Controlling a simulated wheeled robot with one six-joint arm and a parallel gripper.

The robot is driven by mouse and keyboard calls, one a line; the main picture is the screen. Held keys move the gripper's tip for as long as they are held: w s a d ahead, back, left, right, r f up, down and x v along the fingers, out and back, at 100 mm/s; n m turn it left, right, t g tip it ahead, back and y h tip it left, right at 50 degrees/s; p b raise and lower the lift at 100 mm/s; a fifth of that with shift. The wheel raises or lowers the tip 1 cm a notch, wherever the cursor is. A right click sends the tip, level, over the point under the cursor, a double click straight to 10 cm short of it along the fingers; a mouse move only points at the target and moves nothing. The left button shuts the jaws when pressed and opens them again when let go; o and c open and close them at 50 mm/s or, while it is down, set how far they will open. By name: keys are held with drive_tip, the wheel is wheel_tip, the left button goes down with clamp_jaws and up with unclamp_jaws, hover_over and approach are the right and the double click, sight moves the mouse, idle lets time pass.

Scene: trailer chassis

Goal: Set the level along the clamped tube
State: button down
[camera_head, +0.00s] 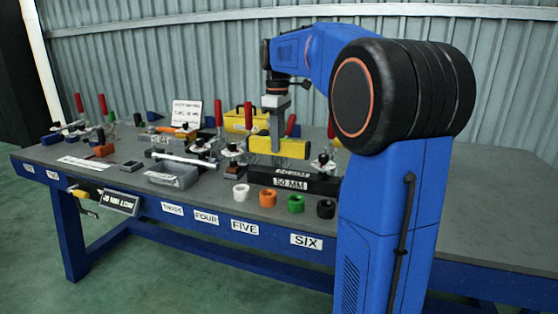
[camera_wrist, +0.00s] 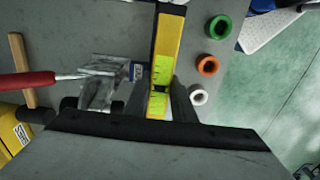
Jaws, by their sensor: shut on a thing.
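My gripper (camera_head: 277,134) points down and is shut on the yellow level (camera_head: 262,146). The level is horizontal, roughly parallel to the dark tube (camera_head: 325,186) with the "50 MM" label. In the head view it appears just above and behind the tube's front face; I cannot tell whether they touch. Toggle clamps with red handles stand at the tube's left end (camera_head: 232,153) and right end (camera_head: 322,165). In the wrist view the level (camera_wrist: 168,40) runs up the picture, its green vial showing. A clamp's red handle (camera_wrist: 27,80) lies to its left.
White (camera_head: 240,193), orange (camera_head: 267,198), green (camera_head: 295,203) and black (camera_head: 326,208) rings stand in front of the tube near the bench edge. A yellow toolbox (camera_head: 238,121) stands behind. More clamps and parts crowd the left; the bench (camera_head: 490,205) is clear at right.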

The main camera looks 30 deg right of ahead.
drive_tip(key=shift+f, duration=2.8)
drive_tip(key=shift+f, duration=0.1)
drive_tip(key=c, duration=1.5)
unclamp_jaws()
wheel_tip(320, 180, up, 12)
drive_tip(key=shift+r, duration=0.15)
drive_tip(key=s+a+f+m+t, duration=0.1)
drive_tip(key=s+a+f+m, duration=0.1)
drive_tip(key=s+a+f, duration=0.3)
drive_tip(key=s+a+f+m+t, duration=0.2)
drive_tip(key=s+a+f, duration=0.3)
drive_tip(key=s+f, duration=0.7)
drive_tip(key=s+a+f+m+t, duration=0.1)
drive_tip(key=s+a+f+m, duration=0.2)
drive_tip(key=s+a+f, duration=0.3)
drive_tip(key=shift+s+f+m+t, duration=0.15)
drive_tip(key=shift+s+f, duration=0.35)
drive_tip(key=shift+s, duration=0.7)
drive_tip(key=shift+s+f+m+t, duration=0.1)
drive_tip(key=shift+s+f, duration=0.35)
drive_tip(key=shift+s, duration=0.75)
drive_tip(key=shift+s+f+m+t, duration=0.15)
drive_tip(key=shift+s+f, duration=0.35)
drive_tip(key=shift+s, duration=0.7)
